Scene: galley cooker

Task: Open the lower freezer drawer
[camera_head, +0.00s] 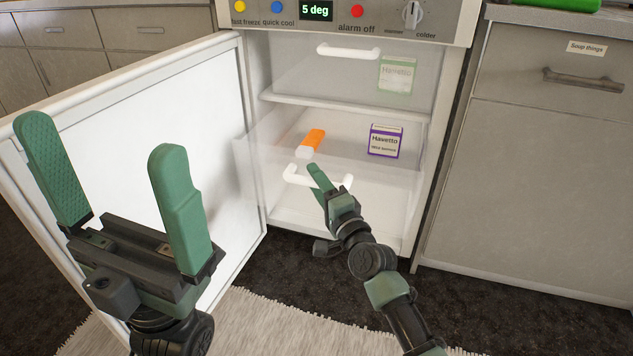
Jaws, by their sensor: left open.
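The freezer stands open, its white door (165,125) swung out to the left. The clear lower drawer (262,165) is pulled part of the way out, its front ahead of the cabinet's frame. It holds an orange and white item (312,141) and a purple-edged Havetto box (385,141). Its white handle (296,176) is on the front. My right gripper (318,180) is at this handle, a green finger crossing the bar; its other finger is hidden, so its grip is unclear. My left gripper (115,190) is open and empty in front of the door.
The upper drawer with its white handle (348,51) is shut and holds a green-labelled box (397,74). A control panel (345,18) is above. A grey cabinet (540,170) stands to the right. The dark floor (460,302) and a pale rug (270,325) lie in front.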

